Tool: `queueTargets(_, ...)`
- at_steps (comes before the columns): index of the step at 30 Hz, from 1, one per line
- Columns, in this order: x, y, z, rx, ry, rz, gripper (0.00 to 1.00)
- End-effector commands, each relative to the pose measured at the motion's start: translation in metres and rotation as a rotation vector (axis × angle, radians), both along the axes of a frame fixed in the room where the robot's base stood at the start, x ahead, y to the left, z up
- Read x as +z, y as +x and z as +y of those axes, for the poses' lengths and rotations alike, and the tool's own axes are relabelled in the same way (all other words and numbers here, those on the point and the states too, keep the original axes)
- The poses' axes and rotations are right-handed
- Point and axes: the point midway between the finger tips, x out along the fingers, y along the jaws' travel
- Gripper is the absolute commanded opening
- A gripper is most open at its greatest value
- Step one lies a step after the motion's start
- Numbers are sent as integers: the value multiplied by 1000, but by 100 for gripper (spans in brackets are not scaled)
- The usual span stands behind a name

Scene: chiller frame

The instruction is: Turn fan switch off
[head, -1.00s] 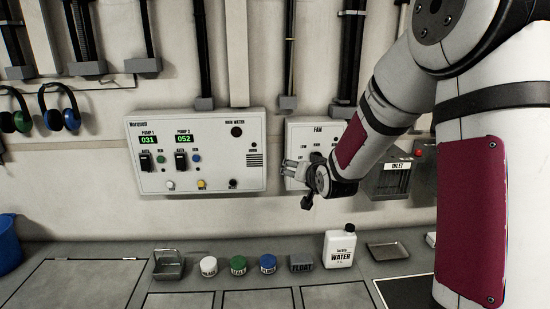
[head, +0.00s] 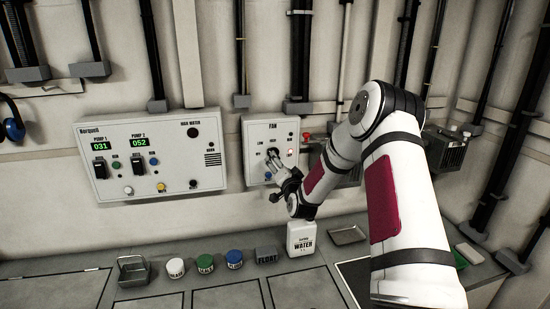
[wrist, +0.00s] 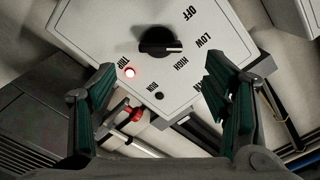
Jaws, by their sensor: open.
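The fan box (head: 283,135) is a pale panel on the wall, labelled FAN. Its black rotary switch (wrist: 160,42) shows clearly in the wrist view, with OFF, LOW and HIGH printed around it. The knob's bar lies roughly sideways in that view, its marked end toward the LOW and HIGH side; I cannot tell exactly which label. A red TRIP light (wrist: 129,72) is lit and the RUN lamp (wrist: 159,96) is dark. My gripper (head: 274,164) is in front of the box, fingers apart and empty. In the wrist view the knob is beyond the fingertips, between their directions.
A pump panel (head: 150,170) with switches and green displays is left of the fan box. A grey INLET box is behind my arm.

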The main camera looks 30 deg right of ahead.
Motion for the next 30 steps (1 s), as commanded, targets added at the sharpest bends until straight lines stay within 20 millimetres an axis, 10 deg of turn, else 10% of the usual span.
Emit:
queueTargets(12, 0, 67, -19, 1, 0, -1, 70)
queueTargets(26, 0, 78, -22, 1, -1, 2, 70)
queueTargets(30, 0, 78, -22, 1, -1, 2, 43)
